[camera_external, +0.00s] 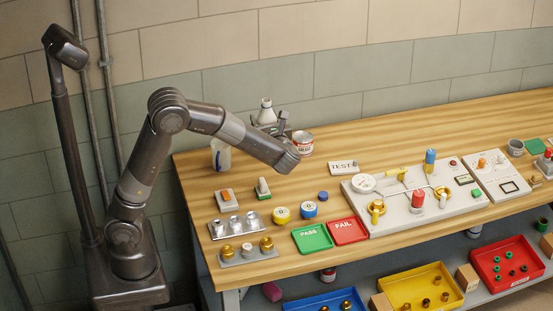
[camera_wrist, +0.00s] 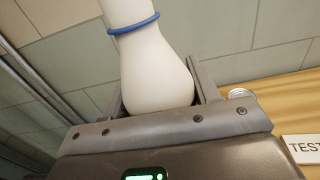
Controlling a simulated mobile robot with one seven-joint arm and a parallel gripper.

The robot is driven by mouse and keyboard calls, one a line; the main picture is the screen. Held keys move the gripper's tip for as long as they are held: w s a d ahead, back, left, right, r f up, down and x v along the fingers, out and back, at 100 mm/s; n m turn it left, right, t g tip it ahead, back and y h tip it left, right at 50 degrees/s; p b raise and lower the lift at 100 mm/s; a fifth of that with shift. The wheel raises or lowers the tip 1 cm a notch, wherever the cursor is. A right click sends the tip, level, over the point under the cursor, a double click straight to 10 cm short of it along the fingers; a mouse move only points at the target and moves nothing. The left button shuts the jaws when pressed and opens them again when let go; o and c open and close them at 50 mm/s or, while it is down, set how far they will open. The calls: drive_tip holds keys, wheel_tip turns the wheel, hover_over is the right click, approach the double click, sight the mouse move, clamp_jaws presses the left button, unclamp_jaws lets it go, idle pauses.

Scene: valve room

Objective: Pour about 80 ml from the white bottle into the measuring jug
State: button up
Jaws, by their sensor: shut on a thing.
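The white bottle (camera_external: 265,112) is held above the back left part of the bench. It looks about upright in the external view. In the wrist view the bottle (camera_wrist: 152,70) shows a rounded white body and a blue ring round its narrower part. My gripper (camera_external: 272,127) is shut on the bottle, with one finger on each side of its body; the gripper also shows in the wrist view (camera_wrist: 157,92). Any liquid level is unclear.
A TEST sign (camera_external: 344,167), a valve panel (camera_external: 410,205), a green PASS tray (camera_external: 311,237) and a red FAIL tray (camera_external: 347,230) lie further right and forward.

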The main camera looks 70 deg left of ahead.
drive_tip(key=s+a+n+g+h, duration=0.1)
drive_tip(key=s+a+n+g, duration=0.15)
drive_tip(key=s, duration=0.45)
drive_tip(key=s+a+f+n+g+h, duration=0.1)
drive_tip(key=s+a+n+g, duration=0.1)
drive_tip(key=s+a+g, duration=0.35)
drive_tip(key=s+a+n+g+h, duration=0.1)
drive_tip(key=s+a+n, duration=0.1)
drive_tip(key=s, duration=0.7)
wheel_tip(320, 180, down, 12)
drive_tip(key=shift+w+f, duration=0.15)
drive_tip(key=shift+f, duration=0.05)
drive_tip(key=shift+a+m, duration=0.1)
drive_tip(key=shift+m, duration=0.15)
drive_tip(key=shift+w+a+r+m, duration=0.15)
drive_tip(key=shift+r+m, duration=0.35)
drive_tip(key=shift+m, duration=2.1)
drive_tip(key=shift+w+r+m, duration=0.1)
drive_tip(key=shift+r+m, duration=0.35)
drive_tip(key=shift+m, duration=2.15)
drive_tip(key=shift+w+a+r+m, duration=0.15)
drive_tip(key=shift+r+m, duration=0.35)
drive_tip(key=shift+m, duration=2.1)
